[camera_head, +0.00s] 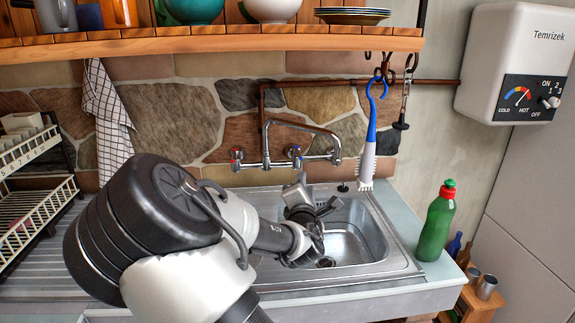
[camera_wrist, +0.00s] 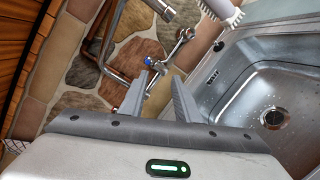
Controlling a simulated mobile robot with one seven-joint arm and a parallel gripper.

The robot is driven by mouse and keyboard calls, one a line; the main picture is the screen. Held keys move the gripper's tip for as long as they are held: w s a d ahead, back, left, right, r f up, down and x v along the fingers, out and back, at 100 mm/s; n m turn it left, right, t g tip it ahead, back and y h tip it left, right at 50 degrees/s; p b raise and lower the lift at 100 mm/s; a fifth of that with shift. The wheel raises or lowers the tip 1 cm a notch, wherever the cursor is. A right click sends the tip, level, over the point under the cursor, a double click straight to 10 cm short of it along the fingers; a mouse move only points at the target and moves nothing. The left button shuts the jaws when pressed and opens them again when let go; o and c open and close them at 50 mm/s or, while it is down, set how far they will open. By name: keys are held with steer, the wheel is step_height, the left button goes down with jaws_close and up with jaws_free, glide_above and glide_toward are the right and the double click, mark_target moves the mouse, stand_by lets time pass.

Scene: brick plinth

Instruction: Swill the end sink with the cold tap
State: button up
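The steel sink (camera_head: 372,228) is set in the counter, its basin partly hidden by my arm; the basin with its drain (camera_wrist: 272,118) shows at the right of the wrist view. A wall-mounted tap has a red-marked handle (camera_head: 236,156) at left and a blue-marked cold handle (camera_head: 293,153) nearer the basin. Its spout (camera_head: 300,124) arches to the right. My gripper (camera_head: 300,182) is below the cold handle. In the wrist view my gripper (camera_wrist: 160,78) has its fingers apart, with the blue-marked handle (camera_wrist: 148,61) just beyond the tips. I cannot tell whether they touch. I see no water running.
A blue-and-white brush (camera_head: 369,140) hangs from a hook right of the tap. A green bottle (camera_head: 437,222) stands on the counter's right end. A wooden shelf (camera_head: 230,42) with crockery runs above. A dish rack (camera_head: 35,190) stands at left.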

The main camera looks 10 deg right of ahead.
steer(key=a+n, duration=0.1)
steer(key=a, duration=0.1)
steer(key=t, duration=0.1)
glide_toward(299, 154)
steer(key=shift+n, duration=0.3)
steer(key=w, duration=0.3)
steer(key=w+d, duration=0.1)
steer(key=w, duration=0.3)
steer(key=w+d, duration=0.1)
steer(key=w, duration=0.2)
steer(key=shift+w+f, duration=0.15)
steer(key=shift+f, duration=0.15)
jaws_close()
